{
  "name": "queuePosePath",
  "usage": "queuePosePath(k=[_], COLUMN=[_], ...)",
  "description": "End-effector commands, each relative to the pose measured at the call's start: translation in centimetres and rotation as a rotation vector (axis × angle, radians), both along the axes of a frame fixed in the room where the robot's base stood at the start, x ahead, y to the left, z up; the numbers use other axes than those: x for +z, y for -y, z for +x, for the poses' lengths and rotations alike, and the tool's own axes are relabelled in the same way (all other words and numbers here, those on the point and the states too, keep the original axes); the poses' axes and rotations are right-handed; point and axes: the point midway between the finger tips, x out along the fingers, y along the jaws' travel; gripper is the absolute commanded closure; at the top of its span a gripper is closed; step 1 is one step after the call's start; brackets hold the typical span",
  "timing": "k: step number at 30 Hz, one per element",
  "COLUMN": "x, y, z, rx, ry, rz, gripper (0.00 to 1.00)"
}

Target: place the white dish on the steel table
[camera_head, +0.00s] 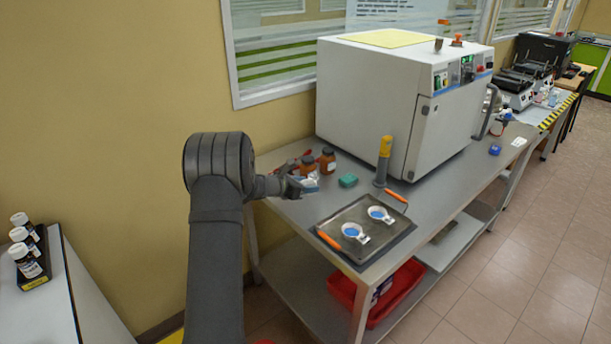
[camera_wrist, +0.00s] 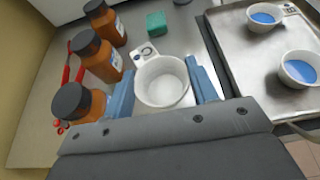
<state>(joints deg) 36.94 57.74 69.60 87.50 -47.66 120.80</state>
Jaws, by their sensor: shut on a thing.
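The white dish (camera_wrist: 162,88) is a small round cup with a labelled tab on its far side. It sits between the two blue fingers of my gripper (camera_wrist: 160,70), which is shut on it. In the head view my gripper (camera_head: 305,184) is at the left end of the steel table (camera_head: 440,185), over its top beside the brown bottles. The dish is mostly hidden there by the fingers. The table's grey top also shows in the wrist view (camera_wrist: 185,32). I cannot tell whether the dish touches the table or hangs just above it.
Brown bottles (camera_wrist: 85,58) with dark caps stand close left of my gripper, with a red-handled tool (camera_wrist: 65,72) beyond them. A green block (camera_wrist: 157,23) lies ahead. A metal tray (camera_head: 366,228) holds two white dishes with blue contents. A large white oven (camera_head: 365,105) stands behind.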

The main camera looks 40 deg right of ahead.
Motion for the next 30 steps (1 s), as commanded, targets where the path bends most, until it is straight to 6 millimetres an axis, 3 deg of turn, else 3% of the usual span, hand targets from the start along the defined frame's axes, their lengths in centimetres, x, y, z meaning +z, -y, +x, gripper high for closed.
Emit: queuePosePath(k=[15, 30], x=[-5.2, -5.9], y=[0.0, 0.0], z=[0.0, 0.0], rx=[0.000, 0.000], ry=[0.000, -0.001], rz=[0.000, -0.001], gripper=[0.73, 0.73])
